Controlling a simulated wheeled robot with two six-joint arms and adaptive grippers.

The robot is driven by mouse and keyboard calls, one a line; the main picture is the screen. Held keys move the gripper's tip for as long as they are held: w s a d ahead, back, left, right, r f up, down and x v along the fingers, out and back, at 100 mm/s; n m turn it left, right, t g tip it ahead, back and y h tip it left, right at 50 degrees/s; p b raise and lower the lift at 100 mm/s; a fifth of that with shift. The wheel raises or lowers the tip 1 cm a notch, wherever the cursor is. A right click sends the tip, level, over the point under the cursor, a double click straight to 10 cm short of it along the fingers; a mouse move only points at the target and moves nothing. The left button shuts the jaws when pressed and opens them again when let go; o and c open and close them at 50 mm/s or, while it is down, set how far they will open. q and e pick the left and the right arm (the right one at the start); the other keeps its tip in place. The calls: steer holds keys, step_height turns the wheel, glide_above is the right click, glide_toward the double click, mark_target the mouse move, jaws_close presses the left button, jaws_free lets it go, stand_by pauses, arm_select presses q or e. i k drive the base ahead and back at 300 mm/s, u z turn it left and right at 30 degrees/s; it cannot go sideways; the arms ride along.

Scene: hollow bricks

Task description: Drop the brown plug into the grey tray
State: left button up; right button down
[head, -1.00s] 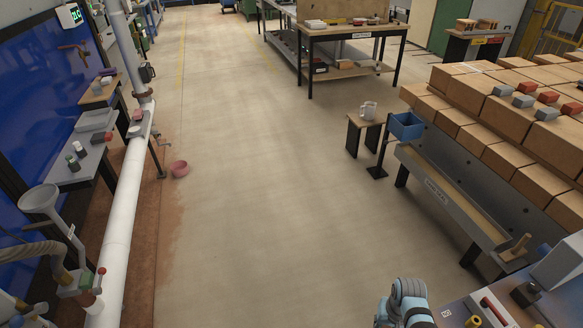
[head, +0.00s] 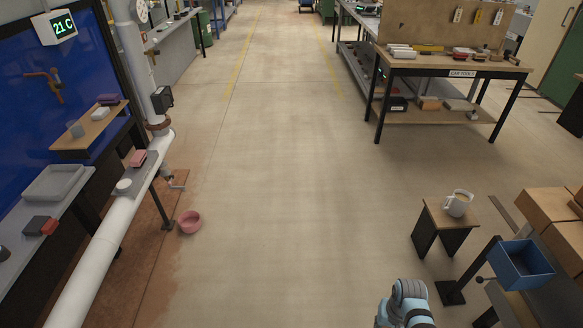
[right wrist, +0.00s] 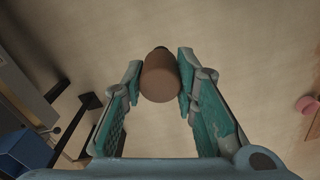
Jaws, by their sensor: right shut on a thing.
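The brown plug (right wrist: 161,80) is between the two fingers of my right gripper (right wrist: 160,66) in the right wrist view, held above the floor. A darker end of the plug shows at its far side. The grey tray (head: 54,183) is shallow and sits on a grey shelf at the left, by the blue wall, in the head view. It looks empty. My right gripper is well away from the tray. In the head view only a blue-grey part of my right arm shows at the bottom. My left gripper is not in view.
A white pipe (head: 102,240) runs along the left in front of the shelf. A pink bowl (head: 189,222) stands on the floor near it. A small table (head: 441,215) with a mug and a blue bin (head: 522,265) are at the right. The middle floor is clear.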

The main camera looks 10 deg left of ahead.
mark_target(61, 182)
steer(key=u, duration=0.8)
steer(key=i, duration=1.75)
steer(key=u, duration=1.35)
